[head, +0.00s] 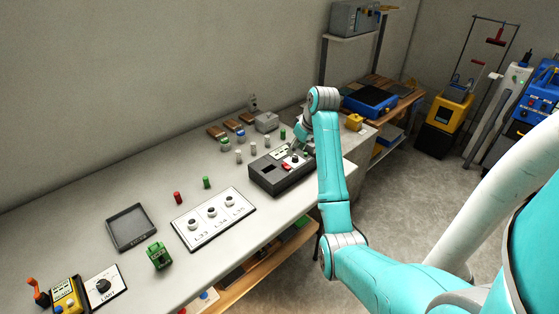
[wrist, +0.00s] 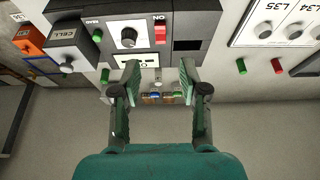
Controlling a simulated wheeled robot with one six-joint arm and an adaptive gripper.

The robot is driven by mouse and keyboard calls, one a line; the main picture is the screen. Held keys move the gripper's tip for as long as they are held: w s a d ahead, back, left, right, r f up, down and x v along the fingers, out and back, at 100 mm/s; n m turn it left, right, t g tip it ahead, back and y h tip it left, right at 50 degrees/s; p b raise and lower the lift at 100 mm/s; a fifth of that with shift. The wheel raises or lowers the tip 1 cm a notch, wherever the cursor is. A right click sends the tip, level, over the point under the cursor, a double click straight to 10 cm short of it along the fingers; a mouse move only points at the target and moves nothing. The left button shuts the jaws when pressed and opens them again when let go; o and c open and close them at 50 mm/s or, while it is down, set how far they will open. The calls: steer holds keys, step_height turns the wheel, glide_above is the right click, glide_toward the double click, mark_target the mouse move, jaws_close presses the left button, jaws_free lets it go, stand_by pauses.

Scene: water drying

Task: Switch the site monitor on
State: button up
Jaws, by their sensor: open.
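The box I take for the site monitor (head: 275,184) is dark grey and sits on the bench, in the middle of the head view. In the wrist view the monitor (wrist: 190,18) is at the top and its lettering is upside down. It has a red switch (wrist: 160,33) by an ON mark, a black knob (wrist: 128,38), a white label panel and a dark recess (wrist: 187,44). The switch's position is unclear. My gripper (wrist: 159,72) is open and empty, its fingertips near the monitor's edge; contact is unclear. In the head view my arm partly hides the gripper (head: 302,146).
A white plate with knobs (head: 213,219), a dark tray (head: 131,228) and a green clip-like part (head: 158,256) lie left of the monitor. Small coloured pegs and a grey CELL box (wrist: 72,42) stand near it. A blue case (head: 370,101) is on the shelf beyond.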

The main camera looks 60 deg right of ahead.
mark_target(286, 167)
steer(key=x, duration=1)
steer(key=shift+w+f, duration=0.2)
steer(key=shift+f, duration=0.05)
jaws_close()
